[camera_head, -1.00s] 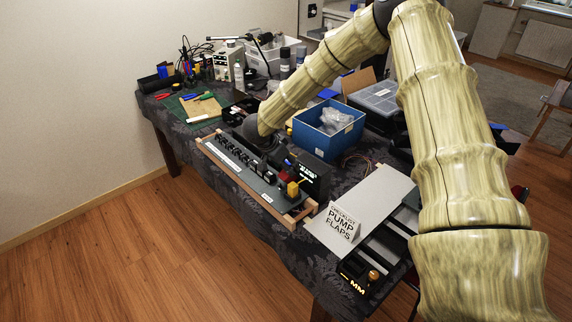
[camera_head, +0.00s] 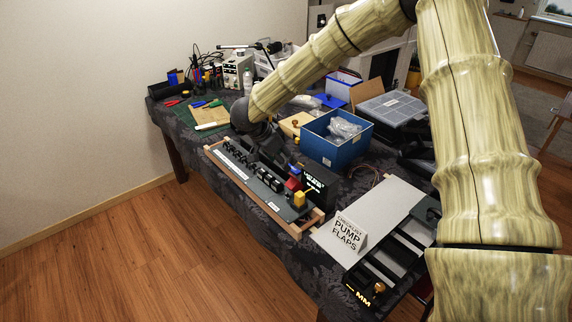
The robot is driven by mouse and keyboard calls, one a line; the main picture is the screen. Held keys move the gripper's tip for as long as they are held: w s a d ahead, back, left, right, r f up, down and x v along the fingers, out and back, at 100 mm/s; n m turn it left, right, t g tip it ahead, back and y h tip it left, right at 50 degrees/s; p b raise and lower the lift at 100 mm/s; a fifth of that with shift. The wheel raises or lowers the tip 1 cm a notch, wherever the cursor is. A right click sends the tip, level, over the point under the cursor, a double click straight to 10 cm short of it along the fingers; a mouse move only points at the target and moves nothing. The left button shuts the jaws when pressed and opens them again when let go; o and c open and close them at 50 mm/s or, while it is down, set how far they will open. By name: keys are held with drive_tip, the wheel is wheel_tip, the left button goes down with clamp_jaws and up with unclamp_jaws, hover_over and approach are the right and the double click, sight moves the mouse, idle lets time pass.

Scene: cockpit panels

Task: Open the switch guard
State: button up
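A long switch panel (camera_head: 236,176) in a wooden frame lies along the near edge of the table, with a row of dark switches. I cannot tell whether the guard is open or closed. My gripper (camera_head: 268,147) is a dark shape over the back edge of the panel, left of the red part and apart from it. Its fingers blend into the dark switches, so their opening is unclear.
A small black display (camera_head: 318,182) stands behind the panel's right end. A blue bin (camera_head: 336,146) sits behind it. Tools and a green mat crowd the far left end.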

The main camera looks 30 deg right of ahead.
drive_tip(key=shift+s+a+r, duration=0.1)
drive_tip(key=shift+a+r, duration=0.2)
drive_tip(key=shift+r, duration=0.2)
